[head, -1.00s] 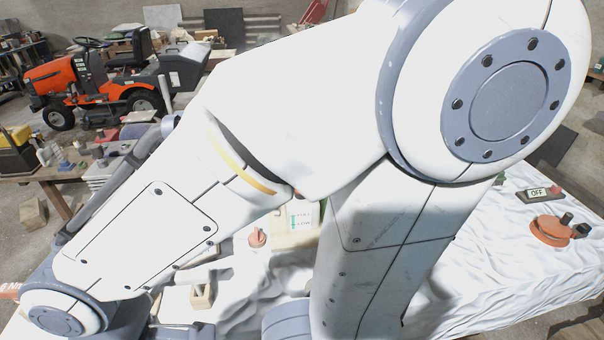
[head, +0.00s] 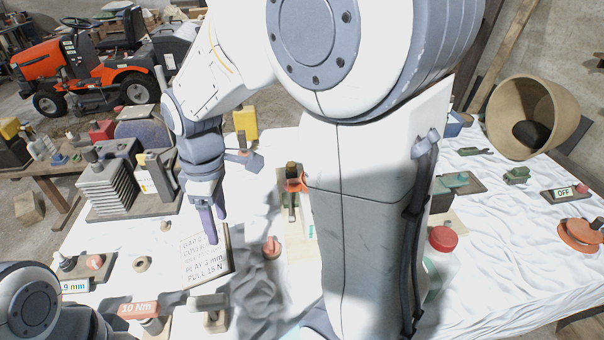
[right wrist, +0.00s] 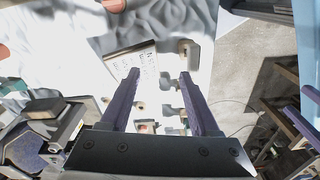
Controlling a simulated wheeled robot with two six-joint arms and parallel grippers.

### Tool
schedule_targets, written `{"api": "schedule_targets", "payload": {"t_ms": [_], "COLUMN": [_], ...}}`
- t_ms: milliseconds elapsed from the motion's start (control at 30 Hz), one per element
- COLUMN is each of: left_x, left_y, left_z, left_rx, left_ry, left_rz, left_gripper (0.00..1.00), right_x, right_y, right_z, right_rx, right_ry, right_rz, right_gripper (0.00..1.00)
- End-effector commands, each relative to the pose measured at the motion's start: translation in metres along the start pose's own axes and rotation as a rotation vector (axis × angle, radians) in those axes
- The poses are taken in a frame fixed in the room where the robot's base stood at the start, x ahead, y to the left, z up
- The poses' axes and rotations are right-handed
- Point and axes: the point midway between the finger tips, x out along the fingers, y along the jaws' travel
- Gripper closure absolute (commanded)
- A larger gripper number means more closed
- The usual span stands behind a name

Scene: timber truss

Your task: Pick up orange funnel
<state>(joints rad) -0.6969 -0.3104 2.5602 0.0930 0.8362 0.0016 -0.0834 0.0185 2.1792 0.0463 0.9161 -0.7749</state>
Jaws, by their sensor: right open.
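A small orange, roughly cone-shaped piece (head: 271,247) stands on the white cloth right of the lettered board; it may be the funnel, but its shape is too small to be sure. A wider orange round piece (head: 580,234) lies at the far right of the cloth. My right gripper (head: 212,226) points down over the lettered board, left of the small orange piece and apart from it. In the right wrist view its purple fingers (right wrist: 160,88) are spread with nothing between them. An orange piece (right wrist: 113,5) is cut off at that view's top edge. My left gripper is not in view.
The lettered board (head: 205,258) lies below the right gripper. A finned grey block (head: 112,188) stands left of it, and a "10 Nm" label (head: 139,309) is nearer. A red-lidded jar (head: 442,240) and a tan tub (head: 535,115) are to the right. My right arm hides the middle.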

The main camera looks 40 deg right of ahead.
Motion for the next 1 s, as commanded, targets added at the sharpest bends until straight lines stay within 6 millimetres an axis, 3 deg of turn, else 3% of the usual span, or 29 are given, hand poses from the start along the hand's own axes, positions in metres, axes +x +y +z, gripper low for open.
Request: {"api": "schedule_targets", "payload": {"t_ms": [33, 100, 200, 333, 533, 800, 1000], "left_x": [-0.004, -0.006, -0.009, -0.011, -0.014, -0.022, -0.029], "left_y": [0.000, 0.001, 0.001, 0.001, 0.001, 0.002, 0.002], "left_z": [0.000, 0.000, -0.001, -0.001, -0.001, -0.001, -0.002], "left_rx": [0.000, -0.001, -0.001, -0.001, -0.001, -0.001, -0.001], "left_ry": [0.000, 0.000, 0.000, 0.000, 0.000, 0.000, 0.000], "left_rz": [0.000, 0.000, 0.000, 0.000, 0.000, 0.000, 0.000], "left_gripper": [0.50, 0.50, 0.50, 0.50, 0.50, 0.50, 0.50], "right_x": [-0.003, -0.004, -0.005, -0.005, 0.003, 0.042, 0.056], "right_y": [0.039, 0.083, 0.132, 0.172, 0.193, 0.193, 0.193], "right_z": [0.013, 0.034, 0.070, 0.112, 0.140, 0.142, 0.141], "right_rx": [-0.005, -0.048, -0.100, -0.150, -0.188, -0.191, -0.191], "right_ry": [-0.010, -0.019, -0.030, -0.041, -0.047, -0.047, -0.047], "right_rz": [0.002, 0.006, 0.006, 0.004, 0.000, 0.000, -0.001], "right_gripper": [0.38, 0.38, 0.38, 0.38, 0.38, 0.38, 0.38]}}
